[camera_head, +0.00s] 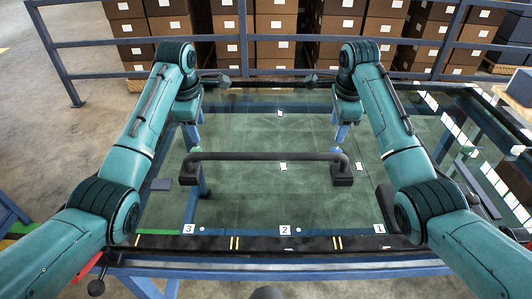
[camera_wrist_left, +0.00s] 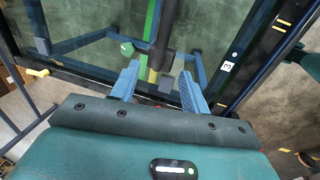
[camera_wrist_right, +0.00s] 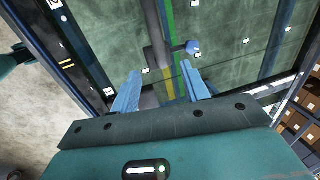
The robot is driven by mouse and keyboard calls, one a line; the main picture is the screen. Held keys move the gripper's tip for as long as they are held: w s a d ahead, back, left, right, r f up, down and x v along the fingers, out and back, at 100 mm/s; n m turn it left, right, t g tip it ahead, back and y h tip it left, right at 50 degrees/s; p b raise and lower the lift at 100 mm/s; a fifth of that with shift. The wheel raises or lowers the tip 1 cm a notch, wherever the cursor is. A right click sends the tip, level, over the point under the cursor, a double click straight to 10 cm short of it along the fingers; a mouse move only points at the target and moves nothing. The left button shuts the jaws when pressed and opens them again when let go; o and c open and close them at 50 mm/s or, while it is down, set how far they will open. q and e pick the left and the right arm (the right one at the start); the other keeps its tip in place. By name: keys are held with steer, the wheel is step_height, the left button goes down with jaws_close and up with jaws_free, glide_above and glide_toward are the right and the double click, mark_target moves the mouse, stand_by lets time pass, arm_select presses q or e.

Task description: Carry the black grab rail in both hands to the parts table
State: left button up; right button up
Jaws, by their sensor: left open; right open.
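The black grab rail (camera_head: 265,156) lies across the large glass pane (camera_head: 265,215), with a dark block-like foot at each end. My left gripper (camera_head: 194,143) is open and empty near the rail's left end. In the left wrist view the rail (camera_wrist_left: 163,36) runs up from between the two blue fingers, seen from above. My right gripper (camera_head: 340,141) is open and empty near the rail's right end. In the right wrist view the dark rail (camera_wrist_right: 155,35) also shows ahead of the open fingers. Touch between fingers and rail cannot be made out.
The glass sits in a black-edged blue frame (camera_head: 250,262) with number labels 3, 2 and 1 along its near edge. Blue railings (camera_head: 270,45) and stacked brown boxes (camera_head: 275,22) stand behind. A tan-topped surface (camera_head: 512,128) is at the far right; whether it is the parts table is unclear.

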mark_target(204, 154)
arm_select(q)
steer(key=shift+s, duration=0.15)
arm_select(e)
steer(key=shift+s, duration=0.15)
arm_select(q)
steer(key=w+f, duration=0.1)
steer(key=f, duration=0.7)
steer(key=w+f, duration=0.1)
steer(key=f, duration=0.4)
steer(key=shift+w, duration=0.3)
arm_select(e)
steer(key=w+f, duration=0.1)
steer(key=f, duration=0.7)
steer(key=w+f, duration=0.1)
steer(key=f, duration=0.4)
steer(key=shift+w, duration=0.3)
arm_select(q)
jaws_close()
arm_select(e)
jaws_close()
